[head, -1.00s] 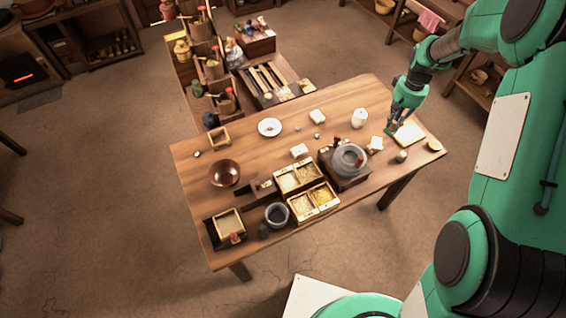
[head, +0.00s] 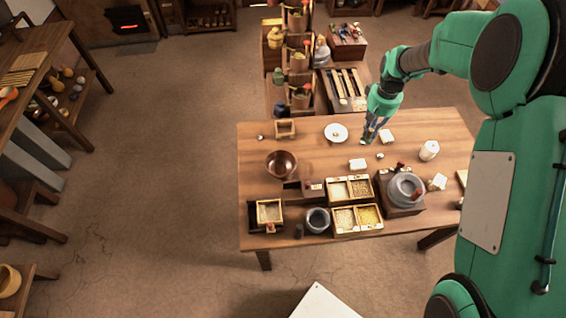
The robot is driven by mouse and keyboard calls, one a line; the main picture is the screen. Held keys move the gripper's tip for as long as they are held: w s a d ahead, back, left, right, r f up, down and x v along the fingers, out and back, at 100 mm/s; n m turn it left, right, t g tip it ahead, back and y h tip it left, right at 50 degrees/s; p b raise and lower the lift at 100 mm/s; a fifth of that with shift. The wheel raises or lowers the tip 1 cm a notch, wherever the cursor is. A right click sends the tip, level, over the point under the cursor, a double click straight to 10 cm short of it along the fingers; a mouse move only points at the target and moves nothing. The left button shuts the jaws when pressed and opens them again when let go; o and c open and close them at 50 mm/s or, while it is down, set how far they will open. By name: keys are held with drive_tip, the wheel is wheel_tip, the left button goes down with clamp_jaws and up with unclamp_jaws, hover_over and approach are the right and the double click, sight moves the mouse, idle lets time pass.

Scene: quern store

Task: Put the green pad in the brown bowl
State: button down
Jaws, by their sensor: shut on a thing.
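The brown bowl (head: 281,164) stands upright on the left part of the wooden table, with its inside visible and apparently empty. My gripper (head: 366,141) is above the table's far middle, to the right of the bowl and just right of a white plate. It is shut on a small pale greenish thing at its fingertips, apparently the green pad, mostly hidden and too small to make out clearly. The gripper and bowl are well apart.
Between gripper and bowl is a white plate (head: 336,132). Divided grain boxes (head: 348,189), a grey mortar (head: 317,220) and a quern (head: 405,190) stand nearer. A wooden shelf (head: 290,85) rises behind the table.

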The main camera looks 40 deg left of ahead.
drive_tip(key=s+a+n, duration=0.1)
drive_tip(key=s+a, duration=0.4)
drive_tip(key=a, duration=0.3)
drive_tip(key=s+a+n, duration=0.2)
drive_tip(key=s+a, duration=0.4)
drive_tip(key=a, duration=0.2)
drive_tip(key=n, duration=0.2)
hover_over(281, 169)
wheel_tip(281, 169, down, 10)
drive_tip(key=shift+f, duration=0.55)
wheel_tip(281, 169, down, 6)
drive_tip(key=shift+f, duration=0.15)
drive_tip(key=shift+f, duration=1.8)
drive_tip(key=shift+f, duration=0.25)
